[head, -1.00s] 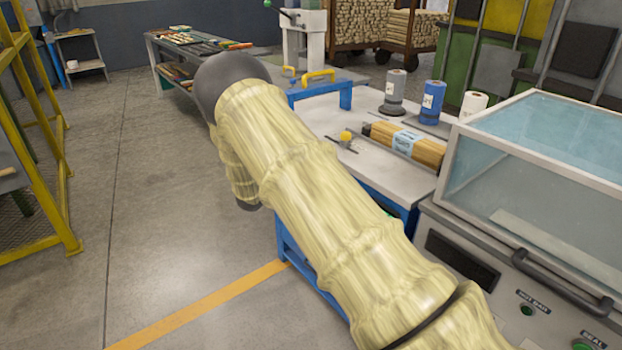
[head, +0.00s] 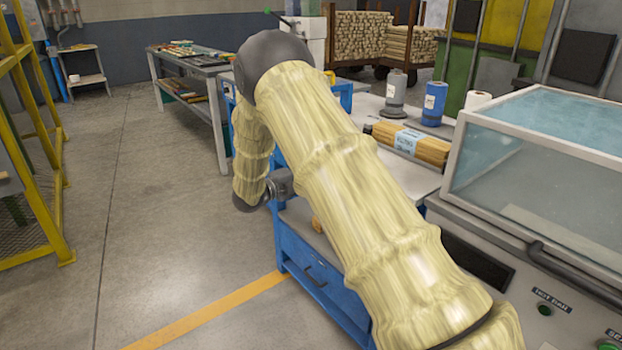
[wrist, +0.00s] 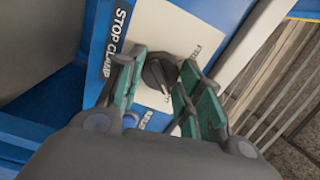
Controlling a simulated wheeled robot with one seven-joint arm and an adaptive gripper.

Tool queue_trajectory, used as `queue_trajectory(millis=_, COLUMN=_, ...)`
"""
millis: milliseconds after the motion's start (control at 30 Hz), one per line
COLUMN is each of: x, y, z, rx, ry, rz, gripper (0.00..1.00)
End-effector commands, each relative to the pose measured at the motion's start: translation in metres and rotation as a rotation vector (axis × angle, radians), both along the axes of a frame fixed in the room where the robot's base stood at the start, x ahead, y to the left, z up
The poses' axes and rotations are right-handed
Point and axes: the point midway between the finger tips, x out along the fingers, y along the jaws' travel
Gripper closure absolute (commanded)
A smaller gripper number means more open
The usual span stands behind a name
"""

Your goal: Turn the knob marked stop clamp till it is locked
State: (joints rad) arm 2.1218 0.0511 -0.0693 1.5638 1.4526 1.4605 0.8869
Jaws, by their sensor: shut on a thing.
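The stop clamp knob (wrist: 157,77) is a round dark knob with a pointer, on a cream plate (wrist: 168,28) on a blue panel. A black "STOP CLAMP" label (wrist: 118,38) runs along the plate's left side. In the head view my arm hides the knob and the fingertips.
In the head view, a blue bench (head: 318,281) with a drawer stands behind my arm. A bundle of wooden sticks (head: 415,143) and several rolls lie on its top. A clear-lidded machine (head: 540,150) is at right. The floor at left is open, with a yellow cage (head: 40,190) beyond.

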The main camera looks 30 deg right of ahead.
Motion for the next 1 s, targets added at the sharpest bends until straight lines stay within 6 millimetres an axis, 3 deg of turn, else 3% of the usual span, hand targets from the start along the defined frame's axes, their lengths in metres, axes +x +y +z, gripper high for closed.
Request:
queue_trajectory(millis=600, x=-0.0006, y=0.0001, z=-0.0013, rx=0.005, ry=-0.038, rz=0.0, gripper=0.88)
queue_trajectory(millis=633, x=-0.0006, y=0.0001, z=-0.0013, rx=0.005, ry=-0.038, rz=0.0, gripper=0.6)
queue_trajectory(millis=733, x=-0.0006, y=0.0001, z=-0.0012, rx=0.005, ry=-0.038, rz=0.0, gripper=0.42)
queue_trajectory(millis=1000, x=-0.0003, y=0.0, z=-0.0006, rx=0.004, ry=-0.038, rz=0.0, gripper=0.42)
